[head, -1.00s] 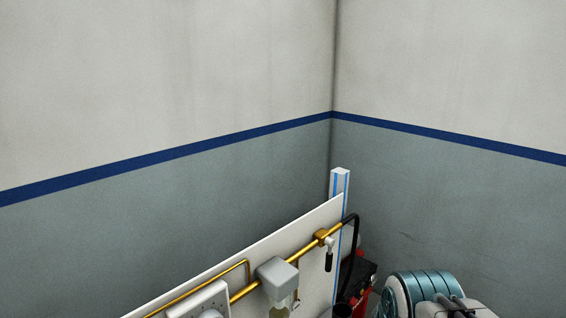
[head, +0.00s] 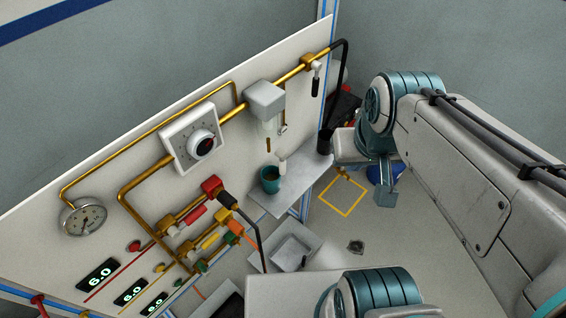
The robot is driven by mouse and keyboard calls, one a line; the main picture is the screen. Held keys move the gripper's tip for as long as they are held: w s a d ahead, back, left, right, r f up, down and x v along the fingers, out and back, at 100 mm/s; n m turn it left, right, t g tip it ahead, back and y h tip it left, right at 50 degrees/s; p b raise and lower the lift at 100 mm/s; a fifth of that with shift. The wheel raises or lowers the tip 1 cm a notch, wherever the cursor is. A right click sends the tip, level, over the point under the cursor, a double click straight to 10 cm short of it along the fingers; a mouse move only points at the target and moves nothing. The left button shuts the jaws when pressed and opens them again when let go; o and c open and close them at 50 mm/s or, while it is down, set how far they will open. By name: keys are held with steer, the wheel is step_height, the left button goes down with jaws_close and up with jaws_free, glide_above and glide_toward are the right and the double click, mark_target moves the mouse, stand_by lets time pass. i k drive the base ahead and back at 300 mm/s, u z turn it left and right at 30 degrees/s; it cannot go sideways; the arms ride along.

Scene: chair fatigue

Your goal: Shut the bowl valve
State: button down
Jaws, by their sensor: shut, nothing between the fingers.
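In the head view, a clear bowl (head: 268,128) hangs under a grey square cap (head: 265,99) on the brass pipe. A small pale fitting (head: 282,160) sits below the bowl, above a teal cup (head: 270,180). A valve with a black handle (head: 316,83) is on the brass pipe to the right; its handle hangs down, across the pipe. I cannot tell for sure which fitting is the bowl valve. Parts of my arm fill the right and the bottom middle. I cannot make out my gripper's fingers.
The white panel (head: 110,175) carries a dial box (head: 192,137), a gauge (head: 82,216), red, yellow and green valves, and displays reading 6.0. The cup stands on a grey shelf (head: 309,182). A yellow square (head: 343,207) marks open floor, with a drain (head: 356,246) nearby.

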mark_target(282, 165)
steer(key=k, duration=1)
steer(key=z, duration=1.15)
steer(key=i, duration=0.7)
steer(key=u, duration=1.5)
